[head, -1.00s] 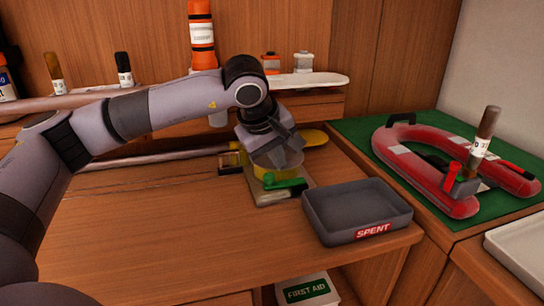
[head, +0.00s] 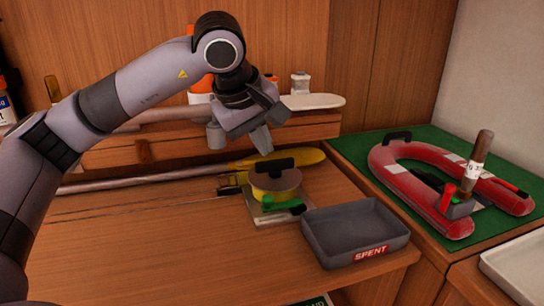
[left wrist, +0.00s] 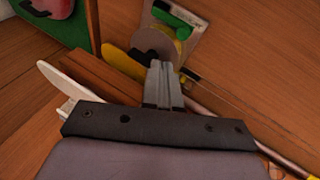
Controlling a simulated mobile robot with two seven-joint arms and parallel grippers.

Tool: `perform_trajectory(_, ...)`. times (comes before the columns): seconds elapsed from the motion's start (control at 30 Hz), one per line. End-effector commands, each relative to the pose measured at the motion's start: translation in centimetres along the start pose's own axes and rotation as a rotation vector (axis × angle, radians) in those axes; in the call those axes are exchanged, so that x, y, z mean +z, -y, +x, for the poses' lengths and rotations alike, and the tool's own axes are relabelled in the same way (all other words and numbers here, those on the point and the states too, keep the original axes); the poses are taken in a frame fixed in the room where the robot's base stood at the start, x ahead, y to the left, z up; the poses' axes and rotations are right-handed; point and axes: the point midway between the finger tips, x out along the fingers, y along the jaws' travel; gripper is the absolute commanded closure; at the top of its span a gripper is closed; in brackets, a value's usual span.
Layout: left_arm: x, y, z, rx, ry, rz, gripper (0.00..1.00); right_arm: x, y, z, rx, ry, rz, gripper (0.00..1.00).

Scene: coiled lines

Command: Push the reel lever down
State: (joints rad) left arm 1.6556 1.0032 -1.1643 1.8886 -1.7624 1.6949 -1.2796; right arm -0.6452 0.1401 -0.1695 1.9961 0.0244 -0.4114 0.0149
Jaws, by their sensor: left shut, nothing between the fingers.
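The reel (head: 276,186) is a yellow spool with a tan top and a black bar, standing on a pale plate. A green lever (head: 283,206) lies low and nearly flat along the plate's front side. The reel also shows in the left wrist view (left wrist: 152,42), with the green lever (left wrist: 173,20) beyond it. My left gripper (head: 262,142) is shut and empty, above and behind the reel, apart from it. Its closed fingers (left wrist: 163,72) show in the left wrist view. My right gripper is not in view.
A grey SPENT tray (head: 320,250) stands just right of the reel. A long rod with a yellow end (head: 290,158) lies behind it. A red U-shaped float (head: 405,195) rests on a green mat at right. The wooden bench left of the reel is mostly clear.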

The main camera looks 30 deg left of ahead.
Motion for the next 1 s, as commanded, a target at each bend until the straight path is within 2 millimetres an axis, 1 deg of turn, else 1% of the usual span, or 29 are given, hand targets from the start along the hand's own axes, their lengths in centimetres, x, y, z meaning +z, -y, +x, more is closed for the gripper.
perform_trajectory(0.03, -0.1, 0.1, -0.8, 0.002, -0.002, -0.001, 1.0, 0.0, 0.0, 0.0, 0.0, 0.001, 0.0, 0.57)
perform_trajectory(0.1, -0.1, 0.2, -1.6, 0.002, -0.001, -0.001, 1.0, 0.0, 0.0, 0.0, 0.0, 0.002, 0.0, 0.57)
perform_trajectory(0.27, 0.0, 0.4, -2.5, 0.0, -0.001, 0.0, 1.0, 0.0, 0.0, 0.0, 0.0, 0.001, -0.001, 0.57)
perform_trajectory(1.0, 0.0, 0.4, -2.6, 0.0, 0.0, 0.0, 1.0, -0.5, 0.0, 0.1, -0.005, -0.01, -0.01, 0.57)
